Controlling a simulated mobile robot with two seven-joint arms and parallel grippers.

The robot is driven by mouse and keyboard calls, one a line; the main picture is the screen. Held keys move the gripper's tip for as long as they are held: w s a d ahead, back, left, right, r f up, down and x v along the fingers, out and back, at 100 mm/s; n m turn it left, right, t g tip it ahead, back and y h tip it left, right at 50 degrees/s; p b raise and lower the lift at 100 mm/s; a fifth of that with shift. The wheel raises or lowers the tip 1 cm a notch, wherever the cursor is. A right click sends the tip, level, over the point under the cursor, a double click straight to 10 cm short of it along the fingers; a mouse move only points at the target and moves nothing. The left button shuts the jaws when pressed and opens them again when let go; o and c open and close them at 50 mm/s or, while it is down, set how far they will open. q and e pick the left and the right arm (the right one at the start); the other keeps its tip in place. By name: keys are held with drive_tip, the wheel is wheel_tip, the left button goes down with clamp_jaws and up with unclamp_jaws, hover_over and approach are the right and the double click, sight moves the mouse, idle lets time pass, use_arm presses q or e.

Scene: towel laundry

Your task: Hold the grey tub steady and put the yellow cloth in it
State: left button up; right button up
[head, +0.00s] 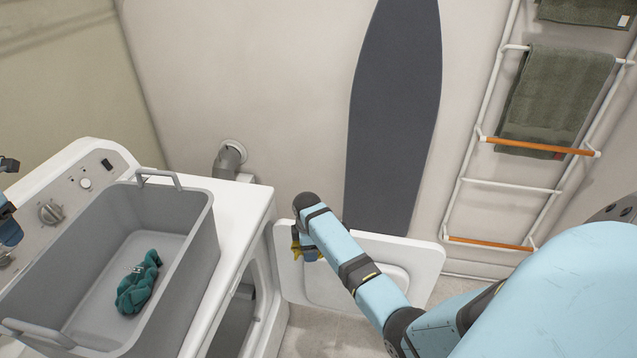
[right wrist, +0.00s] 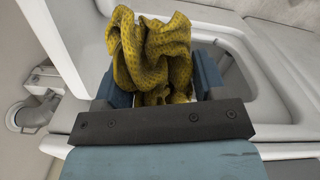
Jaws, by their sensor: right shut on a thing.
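The grey tub (head: 188,262) stands on top of the white washing machine at the left in the head view. A crumpled teal cloth (head: 139,283) lies inside it on the bottom. The yellow cloth (right wrist: 152,55) is bunched up between the fingers of my right gripper (right wrist: 165,88) in the right wrist view. In the head view only a bit of the yellow cloth (head: 296,247) shows beside my right arm, in front of the open washer door, right of the tub and apart from it. Part of my left arm shows at the left edge, near the tub; its fingertips are not clear.
The washing machine (head: 236,208) has its white round-windowed door (head: 425,262) swung open to the right. A grey pipe (head: 228,160) comes from the wall behind. A dark ironing board (head: 392,120) leans on the wall. A ladder rack with green towels (head: 557,95) stands at the right.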

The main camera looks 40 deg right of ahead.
drive_tip(key=w+a+r+m+g, duration=0.1)
drive_tip(key=w+a+r+m, duration=0.25)
drive_tip(key=w+r, duration=0.5)
drive_tip(key=w+a+r+m, duration=0.3)
drive_tip(key=w+r+m, duration=0.15)
drive_tip(key=r, duration=0.65)
drive_tip(key=w+a+r+m+y, duration=0.1)
drive_tip(key=w+a+r+m, duration=0.15)
drive_tip(key=r, duration=0.45)
drive_tip(key=w+a+r+m, duration=0.2)
drive_tip(key=a+r+m, duration=0.15)
drive_tip(key=r, duration=0.45)
drive_tip(key=w+a+r+m+y, duration=0.1)
drive_tip(key=w+a+r+m, duration=0.2)
drive_tip(key=r, duration=0.4)
use_arm(q)
approach(49, 283)
wheel_tip(49, 283, down, 7)
drive_tip(key=shift+w+r, duration=0.1)
use_arm(e)
drive_tip(key=s+a+m, duration=0.3)
drive_tip(key=a, duration=0.6)
drive_tip(key=s+a+f+m+y, duration=0.1)
drive_tip(key=s+a+m, duration=0.2)
drive_tip(key=a, duration=0.6)
drive_tip(key=s+a+m+y, duration=0.1)
drive_tip(key=s+a+m, duration=0.2)
drive_tip(key=a, duration=0.6)
drive_tip(key=shift+f+m, duration=0.3)
drive_tip(key=shift+f, duration=0.05)
